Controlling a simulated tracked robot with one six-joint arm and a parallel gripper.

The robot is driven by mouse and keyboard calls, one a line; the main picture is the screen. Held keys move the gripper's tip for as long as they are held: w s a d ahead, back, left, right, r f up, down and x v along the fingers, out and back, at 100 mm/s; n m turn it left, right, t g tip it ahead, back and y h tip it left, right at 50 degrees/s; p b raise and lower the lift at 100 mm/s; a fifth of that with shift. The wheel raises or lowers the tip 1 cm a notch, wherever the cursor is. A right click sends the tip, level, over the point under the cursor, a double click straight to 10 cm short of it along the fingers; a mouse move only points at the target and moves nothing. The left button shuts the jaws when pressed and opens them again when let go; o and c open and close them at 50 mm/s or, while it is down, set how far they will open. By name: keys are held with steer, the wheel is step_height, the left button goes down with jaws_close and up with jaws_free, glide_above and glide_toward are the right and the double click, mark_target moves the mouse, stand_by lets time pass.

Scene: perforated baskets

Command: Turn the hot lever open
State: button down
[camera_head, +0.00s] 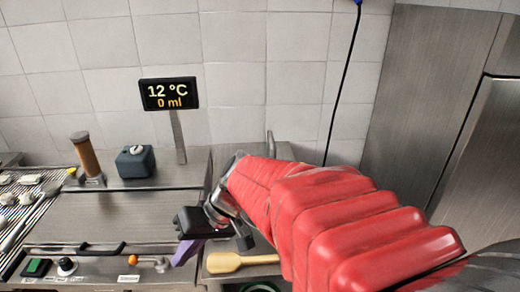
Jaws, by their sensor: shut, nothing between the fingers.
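A small lever or tap handle (150,263) with an orange end (133,260) sits on the front panel of the steel appliance (110,262). I take it as the hot lever, but no label on it can be read. My gripper (184,254) has purple fingers, which are shut and empty. They point down just right of the lever. I cannot tell whether they touch it. My red-sleeved arm hides part of the counter at right.
A black display (169,94) reads 12 °C and 0 ml. A green switch (36,267) and a knob (67,265) are left of the lever. A blue-grey box (136,161) stands behind. A wooden spatula (232,261) lies right of the fingers.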

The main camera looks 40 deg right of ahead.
steer(key=s+r+n+t+h, duration=0.1)
steer(key=s+r+n+h, duration=0.1)
steer(key=s+r+h, duration=0.2)
steer(key=shift+s+a+t+h, duration=0.4)
steer(key=shift+s+h, duration=0.5)
steer(key=shift+s, duration=0.9)
steer(key=shift+s, duration=0.1)
